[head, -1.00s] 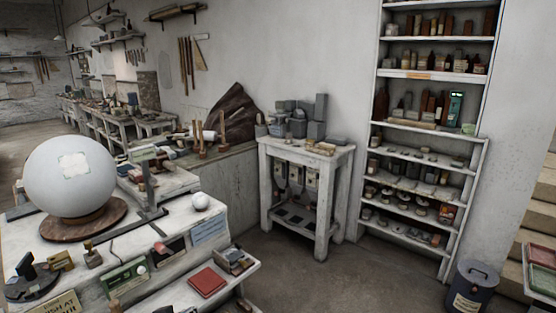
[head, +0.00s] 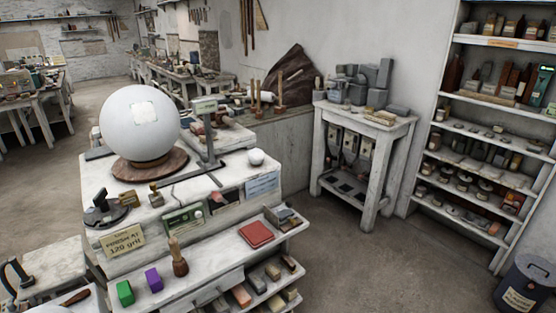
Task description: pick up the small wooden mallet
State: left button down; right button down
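A small brown wooden tool (head: 178,258) stands upright on the lower front ledge of the sphere's workbench. It has a narrow handle on top and a thicker lower part; it may be the small mallet, but a brush is possible at this size. Several wooden tools with upright handles, mallet-like in shape, stand on the back bench, one of them a light brown one (head: 256,101). Neither of my grippers is in view.
A big white sphere (head: 140,122) rests on a round wooden base on the workbench. A green block (head: 125,292), a purple block (head: 153,279) and a red pad (head: 256,234) lie on the ledge. Floor is clear before the grey side table (head: 363,113); a lidded bin (head: 526,282) stands right.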

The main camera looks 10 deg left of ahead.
aim_at(181, 269)
jog(key=u, duration=1.3)
